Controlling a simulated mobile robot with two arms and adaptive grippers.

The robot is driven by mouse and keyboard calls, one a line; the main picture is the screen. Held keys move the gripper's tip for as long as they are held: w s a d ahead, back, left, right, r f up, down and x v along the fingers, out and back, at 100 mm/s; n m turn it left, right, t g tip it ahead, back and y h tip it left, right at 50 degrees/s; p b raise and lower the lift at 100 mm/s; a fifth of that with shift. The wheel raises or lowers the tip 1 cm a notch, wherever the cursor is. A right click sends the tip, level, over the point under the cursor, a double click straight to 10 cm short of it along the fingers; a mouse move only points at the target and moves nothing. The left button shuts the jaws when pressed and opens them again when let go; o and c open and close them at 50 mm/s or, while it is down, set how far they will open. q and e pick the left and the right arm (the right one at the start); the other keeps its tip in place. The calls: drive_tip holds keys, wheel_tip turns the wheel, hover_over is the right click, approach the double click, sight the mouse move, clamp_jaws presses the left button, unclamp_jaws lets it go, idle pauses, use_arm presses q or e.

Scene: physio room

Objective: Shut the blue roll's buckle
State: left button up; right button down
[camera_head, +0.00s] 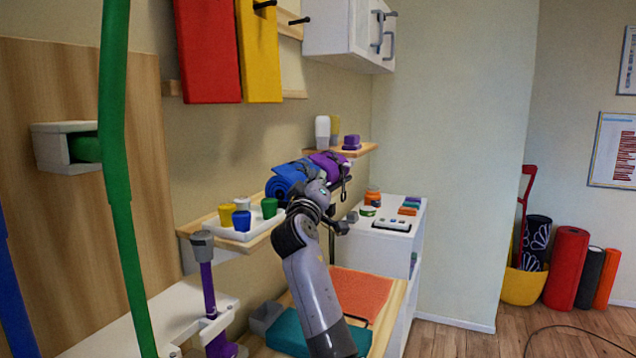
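My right gripper (342,222) is just right of and below the roll, in front of the shelf end. Its fingers are small and dark, and I cannot tell whether they hold anything. My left gripper is not in view.
A purple roll (328,164) lies right beside the blue one. A white tray (228,233) with several coloured cups stands left on the shelf. A white cabinet (415,225) carries small items at right. A green band (115,150) hangs close at left.

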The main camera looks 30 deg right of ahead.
idle(1.2)
drive_tip(key=v, duration=1.2)
